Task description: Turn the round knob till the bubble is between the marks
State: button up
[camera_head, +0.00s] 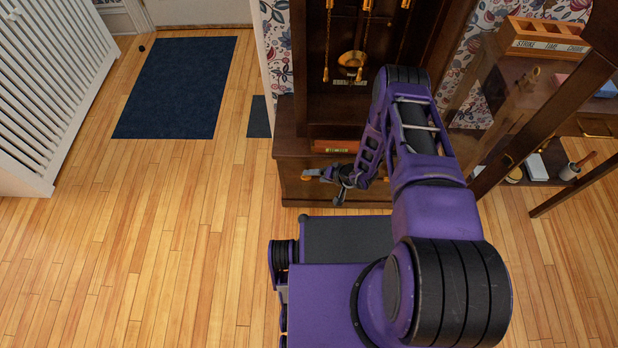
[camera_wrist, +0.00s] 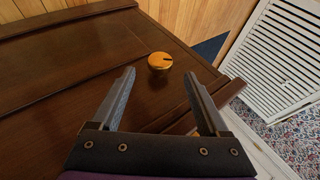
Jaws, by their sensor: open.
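The round knob (camera_wrist: 159,62) is brass with a dark notch in its edge. It sits on the dark wooden clock case in the wrist view, beyond my fingertips and between their lines. In the head view a small orange spot on the case's base, likely this knob (camera_head: 306,177), shows just left of my gripper (camera_head: 322,184). My gripper (camera_wrist: 160,75) is open, with nothing between its fingers and not touching the knob. A reddish-orange bar (camera_head: 336,146) with a small plate lies in the case's lower part. I cannot make out a bubble or marks.
The tall clock case (camera_head: 288,142) holds brass weights on chains and a pendulum (camera_head: 352,60). At right, a table carries a wooden box (camera_head: 545,38) lettered "STRIKE TIME CHIME". A white slatted railing (camera_head: 45,90) and a blue mat (camera_head: 178,88) lie left.

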aim_at(310, 177)
jog(key=b+x, duration=0.1)
jog(key=x, duration=0.4)
grip_shut()
jog(key=shift+d+f+m+t+y, duration=0.15)
jog(key=shift+m+t+y, duration=0.15)
jog(key=shift+y, duration=1)
